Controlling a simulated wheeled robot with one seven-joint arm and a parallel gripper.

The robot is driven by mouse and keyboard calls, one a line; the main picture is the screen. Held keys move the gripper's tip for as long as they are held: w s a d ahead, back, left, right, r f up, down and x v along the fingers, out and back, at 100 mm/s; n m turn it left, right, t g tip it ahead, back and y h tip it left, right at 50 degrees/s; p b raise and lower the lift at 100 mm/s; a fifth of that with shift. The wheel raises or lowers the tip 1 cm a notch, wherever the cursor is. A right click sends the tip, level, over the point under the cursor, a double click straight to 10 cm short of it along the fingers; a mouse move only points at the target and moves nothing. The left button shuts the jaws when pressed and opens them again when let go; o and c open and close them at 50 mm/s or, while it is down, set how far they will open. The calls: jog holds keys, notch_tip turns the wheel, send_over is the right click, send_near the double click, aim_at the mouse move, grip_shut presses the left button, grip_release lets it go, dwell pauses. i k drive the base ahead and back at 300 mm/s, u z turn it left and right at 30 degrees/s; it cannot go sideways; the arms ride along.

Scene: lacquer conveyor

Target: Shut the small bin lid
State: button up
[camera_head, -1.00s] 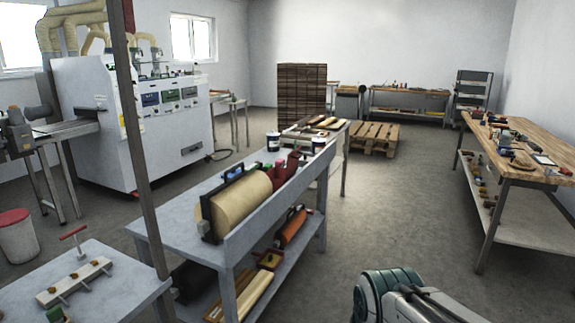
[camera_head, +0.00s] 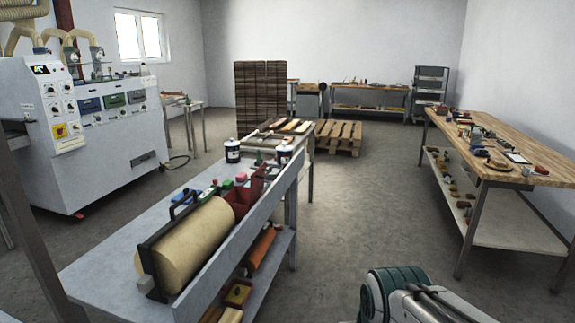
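The bin and its lid are not visible in this view now. Part of my own arm shows at the bottom edge, right of the middle, as a teal and white joint with a pale link. My gripper is out of the picture, so its fingers and whatever they may hold cannot be seen.
A grey bench (camera_head: 112,262) with a large tan roller (camera_head: 190,243) stands close ahead on the left. A white machine (camera_head: 85,150) is behind it. A wooden workbench (camera_head: 548,172) stands at right. A pallet (camera_head: 338,135) lies farther back. The floor (camera_head: 375,205) between benches is clear.

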aim_at(262, 184)
jog(key=z, duration=0.1)
jog(key=i, duration=1.35)
jog(key=u, duration=0.1)
